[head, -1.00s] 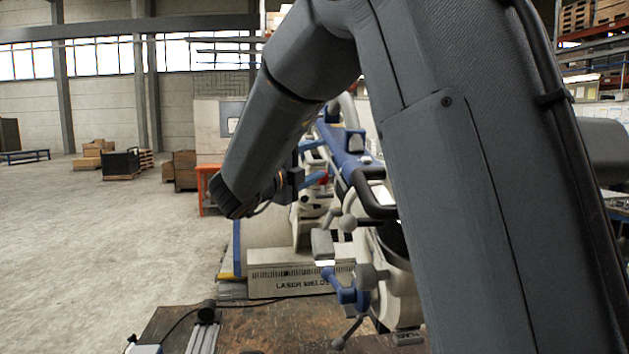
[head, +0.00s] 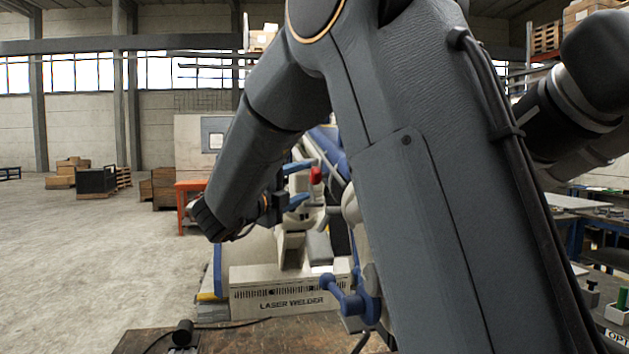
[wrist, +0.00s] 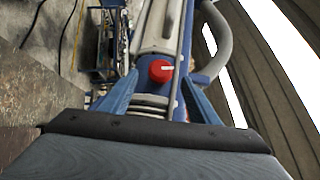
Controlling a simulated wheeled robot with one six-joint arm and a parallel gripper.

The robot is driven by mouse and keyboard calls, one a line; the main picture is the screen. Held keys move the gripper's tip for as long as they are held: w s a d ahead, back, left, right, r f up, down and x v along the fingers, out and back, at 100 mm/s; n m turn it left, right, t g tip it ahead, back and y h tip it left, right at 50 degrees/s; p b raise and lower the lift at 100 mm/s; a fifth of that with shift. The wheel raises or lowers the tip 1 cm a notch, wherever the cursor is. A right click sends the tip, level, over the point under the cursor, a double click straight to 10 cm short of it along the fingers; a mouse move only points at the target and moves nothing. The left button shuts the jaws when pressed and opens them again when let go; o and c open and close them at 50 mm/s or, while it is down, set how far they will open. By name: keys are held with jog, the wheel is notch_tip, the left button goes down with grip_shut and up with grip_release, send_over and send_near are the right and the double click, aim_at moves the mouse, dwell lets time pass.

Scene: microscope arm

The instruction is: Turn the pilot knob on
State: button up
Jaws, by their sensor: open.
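The pilot knob (wrist: 159,72) is a round red knob with a white mark pointing to the right in the wrist view. It sits on a blue and white machine arm (wrist: 152,100). My gripper (wrist: 160,80) is open, with one blue finger on each side of the knob in that view. Clear gaps show between fingers and knob; how far the knob lies beyond the tips is hard to tell. In the head view the red knob (head: 316,174) shows by the tips of my gripper (head: 308,181). My own arm hides much of the machine there.
A base marked "LASER WELDER" (head: 290,290) stands below my gripper. A brown worktop (head: 235,338) is in front. Blue levers and handles (head: 345,298) stick out from the machine. Open concrete floor (head: 90,265) lies to the left. A grey hose (wrist: 218,45) runs beside the knob.

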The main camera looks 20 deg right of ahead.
aim_at(311, 177)
jog(key=p+x, duration=0.2)
jog(key=x, duration=0.4)
jog(key=shift+w+d+r, duration=0.1)
jog(key=shift+w+d, duration=0.05)
jog(key=shift+d, duration=0.05)
jog(key=c, duration=1)
